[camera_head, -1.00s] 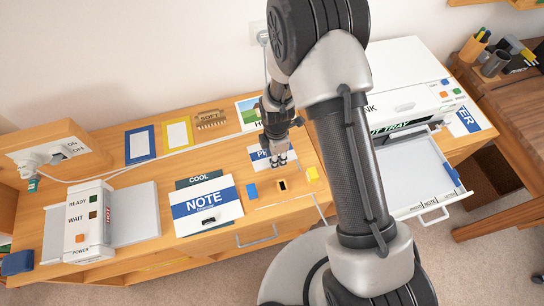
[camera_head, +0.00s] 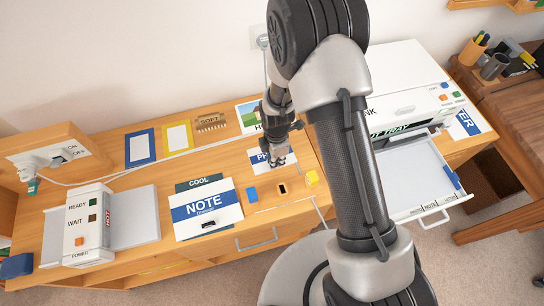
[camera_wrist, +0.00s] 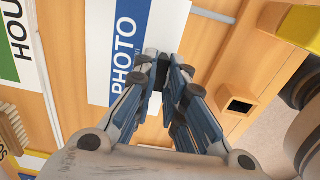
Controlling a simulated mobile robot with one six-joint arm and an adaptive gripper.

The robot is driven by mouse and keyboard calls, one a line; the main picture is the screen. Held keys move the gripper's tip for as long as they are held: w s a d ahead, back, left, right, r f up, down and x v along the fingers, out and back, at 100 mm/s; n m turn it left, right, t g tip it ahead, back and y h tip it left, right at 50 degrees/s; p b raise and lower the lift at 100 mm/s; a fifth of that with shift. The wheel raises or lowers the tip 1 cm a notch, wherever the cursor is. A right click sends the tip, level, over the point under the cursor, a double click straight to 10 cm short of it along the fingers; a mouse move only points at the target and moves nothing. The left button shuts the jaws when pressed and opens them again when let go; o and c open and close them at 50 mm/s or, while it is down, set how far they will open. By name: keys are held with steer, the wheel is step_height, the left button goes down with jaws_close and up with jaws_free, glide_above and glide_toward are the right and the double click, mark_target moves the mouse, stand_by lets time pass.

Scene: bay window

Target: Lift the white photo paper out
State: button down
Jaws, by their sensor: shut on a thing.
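A white piece with a blue PHOTO band (camera_head: 256,158) lies flat on the wooden desk. It shows larger in the wrist view (camera_wrist: 112,20). My gripper (camera_head: 278,163) points down at its right part and hides some of it. In the wrist view, my gripper's fingertips (camera_wrist: 163,68) are close together around a small dark handle (camera_wrist: 151,62) at the piece's edge. Whether any white paper is inside or under this piece is hidden. The piece looks level with the desk; I cannot tell whether it is raised.
A white NOTE box (camera_head: 207,208) lies to the left, in front of a COOL sheet (camera_head: 199,181). A printer (camera_head: 400,75) with an open tray (camera_head: 418,172) stands right. A cable crosses the desk.

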steer(key=shift+r+p, duration=0.6)
steer(key=shift+r, duration=0.35)
steer(key=shift+r+p, duration=1.05)
steer(key=shift+r, duration=0.5)
